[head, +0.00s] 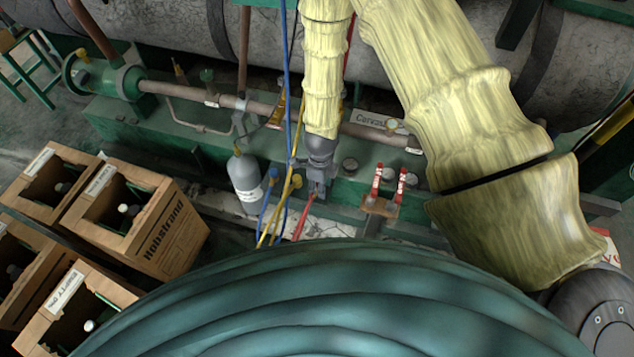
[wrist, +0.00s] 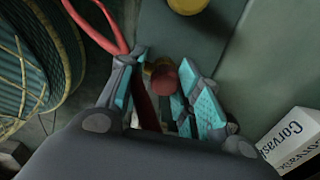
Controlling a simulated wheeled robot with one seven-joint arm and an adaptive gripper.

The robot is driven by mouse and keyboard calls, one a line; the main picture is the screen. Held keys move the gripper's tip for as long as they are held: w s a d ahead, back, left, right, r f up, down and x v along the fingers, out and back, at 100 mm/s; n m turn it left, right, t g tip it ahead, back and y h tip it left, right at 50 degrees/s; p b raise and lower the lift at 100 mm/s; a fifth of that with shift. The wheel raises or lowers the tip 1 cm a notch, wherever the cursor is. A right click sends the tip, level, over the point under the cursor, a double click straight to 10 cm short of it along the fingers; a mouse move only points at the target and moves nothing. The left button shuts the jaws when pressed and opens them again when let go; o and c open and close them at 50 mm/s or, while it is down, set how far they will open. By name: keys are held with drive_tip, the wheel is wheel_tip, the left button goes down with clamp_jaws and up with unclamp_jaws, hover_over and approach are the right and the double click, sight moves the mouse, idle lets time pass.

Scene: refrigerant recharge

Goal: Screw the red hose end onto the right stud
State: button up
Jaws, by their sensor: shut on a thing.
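My gripper (head: 318,193) points down at the green machine base, just left of the two red-handled valves. In the wrist view its teal-padded fingers (wrist: 163,92) are closed around a red hose end, whose rounded red part (wrist: 164,79) shows between the fingertips beside a brass-coloured fitting. The red hose (wrist: 98,22) loops at the upper left of the wrist view; in the head view the red hose (head: 303,218) hangs below my gripper. The right stud cannot be made out clearly, and I cannot tell whether the hose end touches it.
A grey cylinder (head: 245,180) with blue and yellow hoses (head: 268,205) is at the left. A pipe (head: 240,103) runs behind.

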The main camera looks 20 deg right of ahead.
drive_tip(key=shift+o, duration=0.5)
drive_tip(key=shift+r+m+p, duration=0.3)
drive_tip(key=shift+r+m, duration=0.15)
drive_tip(key=shift+m, duration=0.05)
drive_tip(key=o, duration=1.1)
drive_tip(key=shift+w, duration=0.1)
drive_tip(key=shift+w+d, duration=0.15)
drive_tip(key=shift+r, duration=2)
drive_tip(key=shift+a+r, duration=0.15)
drive_tip(key=shift+r, duration=0.4)
drive_tip(key=shift+a+r, duration=0.15)
drive_tip(key=shift+r, duration=0.35)
drive_tip(key=shift+s+a+r, duration=0.1)
drive_tip(key=shift+s+r, duration=0.3)
drive_tip(key=shift+r, duration=0.2)
